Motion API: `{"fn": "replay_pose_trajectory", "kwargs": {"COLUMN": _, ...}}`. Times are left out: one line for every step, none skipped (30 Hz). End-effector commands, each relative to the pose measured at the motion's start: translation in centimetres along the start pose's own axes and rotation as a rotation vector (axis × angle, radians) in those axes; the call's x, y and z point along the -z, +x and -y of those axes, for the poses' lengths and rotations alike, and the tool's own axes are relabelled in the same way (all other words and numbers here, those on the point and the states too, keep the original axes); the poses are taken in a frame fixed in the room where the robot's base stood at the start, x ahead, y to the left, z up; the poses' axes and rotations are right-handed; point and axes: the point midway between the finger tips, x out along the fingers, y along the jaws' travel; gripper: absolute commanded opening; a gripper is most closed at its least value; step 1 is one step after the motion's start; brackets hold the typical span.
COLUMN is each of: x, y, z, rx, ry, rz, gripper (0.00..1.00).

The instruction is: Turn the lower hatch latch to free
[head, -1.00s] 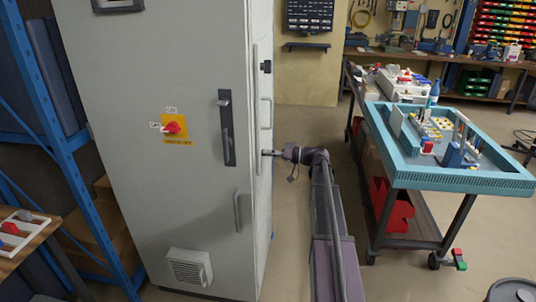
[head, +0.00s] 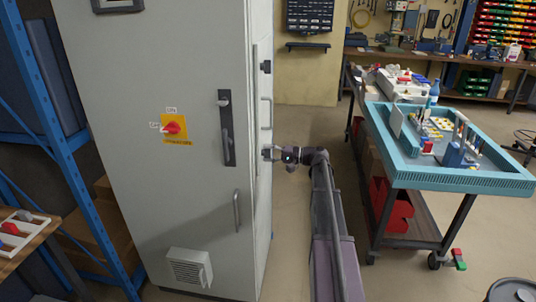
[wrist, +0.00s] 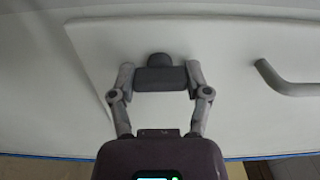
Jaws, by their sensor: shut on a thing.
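The lower hatch latch (wrist: 160,74) is a dark grey bar with a rounded boss, on the pale hatch panel (wrist: 225,50) in the wrist view. The bar lies across the picture between the two fingers. My gripper (wrist: 160,80) is shut on the latch, one finger at each end of the bar. In the head view my gripper (head: 268,154) reaches the narrow right side of the grey cabinet (head: 150,60), and the lower latch is hidden there. The upper latch (head: 266,66) shows as a dark knob higher on that side.
A bar handle (wrist: 285,85) stands out from the hatch right of the latch; it also shows in the head view (head: 267,113). A cart with a teal tray (head: 460,180) stands to the right.

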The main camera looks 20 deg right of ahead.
Motion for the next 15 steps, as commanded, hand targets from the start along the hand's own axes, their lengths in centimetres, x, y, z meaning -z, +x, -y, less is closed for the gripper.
{"fn": "replay_pose_trajectory", "kwargs": {"x": 0.2, "y": 0.08, "z": 0.09, "rx": 0.003, "ry": 0.016, "rz": -0.004, "gripper": 0.15}}
{"fn": "replay_pose_trajectory", "kwargs": {"x": 0.21, "y": 0.08, "z": 0.09, "rx": 0.003, "ry": 0.025, "rz": -0.003, "gripper": 0.15}}
{"fn": "replay_pose_trajectory", "kwargs": {"x": 0.21, "y": 0.08, "z": 0.09, "rx": 0.003, "ry": 0.034, "rz": -0.004, "gripper": 0.15}}
{"fn": "replay_pose_trajectory", "kwargs": {"x": 0.21, "y": 0.08, "z": 0.09, "rx": 0.004, "ry": 0.04, "rz": -0.004, "gripper": 0.15}}
{"fn": "replay_pose_trajectory", "kwargs": {"x": 0.21, "y": 0.08, "z": 0.09, "rx": 0.004, "ry": 0.045, "rz": -0.004, "gripper": 0.15}}
{"fn": "replay_pose_trajectory", "kwargs": {"x": 0.21, "y": 0.08, "z": 0.09, "rx": 0.004, "ry": 0.05, "rz": -0.004, "gripper": 0.15}}
{"fn": "replay_pose_trajectory", "kwargs": {"x": 0.21, "y": 0.09, "z": 0.09, "rx": 0.004, "ry": 0.053, "rz": -0.004, "gripper": 0.15}}
{"fn": "replay_pose_trajectory", "kwargs": {"x": 0.21, "y": 0.09, "z": 0.09, "rx": 0.004, "ry": 0.055, "rz": -0.004, "gripper": 0.15}}
{"fn": "replay_pose_trajectory", "kwargs": {"x": 0.21, "y": 0.09, "z": 0.09, "rx": 0.004, "ry": 0.056, "rz": -0.004, "gripper": 0.15}}
{"fn": "replay_pose_trajectory", "kwargs": {"x": 0.21, "y": 0.09, "z": 0.09, "rx": 0.004, "ry": 0.057, "rz": -0.004, "gripper": 0.15}}
{"fn": "replay_pose_trajectory", "kwargs": {"x": 0.21, "y": 0.09, "z": 0.09, "rx": 0.004, "ry": 0.057, "rz": -0.004, "gripper": 0.15}}
{"fn": "replay_pose_trajectory", "kwargs": {"x": 0.21, "y": 0.09, "z": 0.1, "rx": 0.004, "ry": 0.057, "rz": -0.004, "gripper": 0.15}}
{"fn": "replay_pose_trajectory", "kwargs": {"x": 0.2, "y": 0.1, "z": 0.1, "rx": 0.004, "ry": 0.057, "rz": -0.004, "gripper": 0.15}}
{"fn": "replay_pose_trajectory", "kwargs": {"x": 0.2, "y": 0.1, "z": 0.1, "rx": 0.004, "ry": 0.057, "rz": -0.004, "gripper": 0.15}}
{"fn": "replay_pose_trajectory", "kwargs": {"x": 0.2, "y": 0.1, "z": 0.1, "rx": 0.004, "ry": 0.056, "rz": -0.004, "gripper": 0.15}}
